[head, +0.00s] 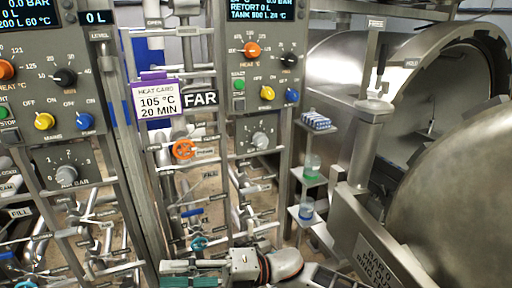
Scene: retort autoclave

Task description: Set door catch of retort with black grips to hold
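The retort (340,75) is a large steel drum at the right, with its round mouth showing. Its domed door (465,185) stands swung aside in front. The lever points up, nearer FREE. Black grips cannot be made out clearly. My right gripper (190,282) is at the bottom edge, mostly cut off, far below and left of the catch. Its opening cannot be judged. My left gripper is not in view.
Control panels (262,75) with knobs stand at the left and centre. Small shelves with bottles (312,168) stand between the panel and the catch post. Pipes and valves (183,150) crowd the lower left.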

